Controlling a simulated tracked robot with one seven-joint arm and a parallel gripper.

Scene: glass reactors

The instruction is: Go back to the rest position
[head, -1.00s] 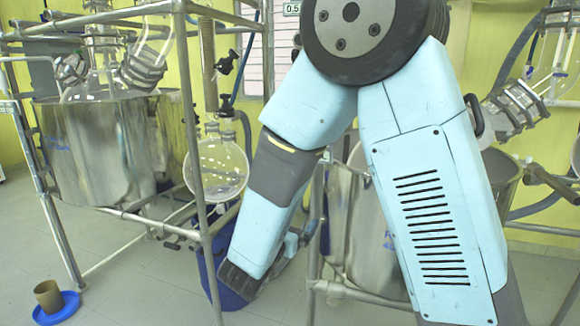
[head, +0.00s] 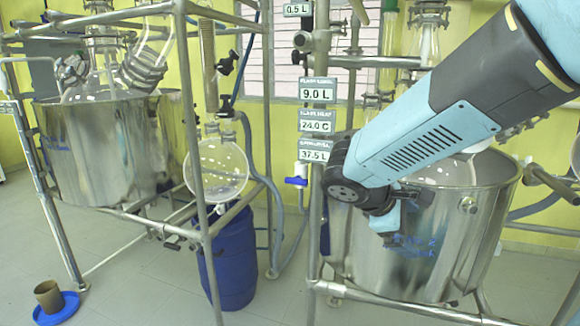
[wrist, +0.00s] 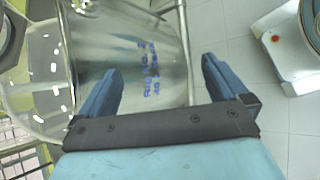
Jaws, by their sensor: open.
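My gripper (wrist: 160,85) shows in the wrist view with its two blue fingers wide apart and nothing between them. Beyond the fingers is the steel vessel (wrist: 150,45) with blue handwriting on its wall. In the head view my arm reaches in from the upper right. Its wrist end is in front of the right steel vessel (head: 470,235), with my gripper (head: 388,232) pointing down beside the vessel's wall. I cannot tell whether it touches. The fingertips are hard to make out in the head view.
A metal frame with a blue valve (head: 296,181) and display signs (head: 317,90) stands just left of my wrist. Further left are a round glass flask (head: 218,168), a blue drum (head: 230,262) and another steel vessel (head: 100,150). A brown cup (head: 48,296) stands on a blue plate (head: 62,312).

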